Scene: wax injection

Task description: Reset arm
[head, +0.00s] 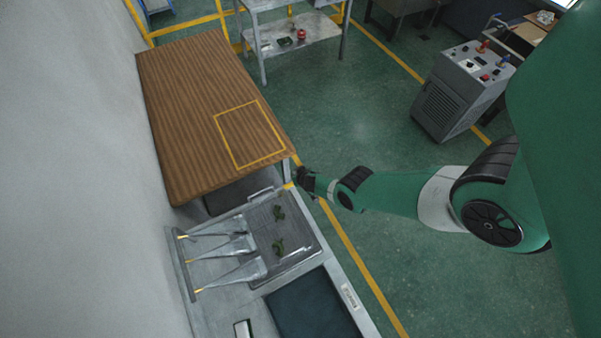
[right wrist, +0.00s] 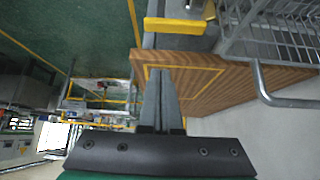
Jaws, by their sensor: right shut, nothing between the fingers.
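My right arm comes in from the right in the head view. Its gripper (head: 301,177) is above the edge between the wooden table and the metal bench. In the right wrist view the two grey fingers (right wrist: 160,85) are together, with nothing between them. My left arm and gripper are not in view.
The brown wooden table (head: 185,105) has a yellow outlined square and is otherwise bare. A grey control cabinet (head: 448,100) stands at right. Green floor (head: 350,120) is clear between.

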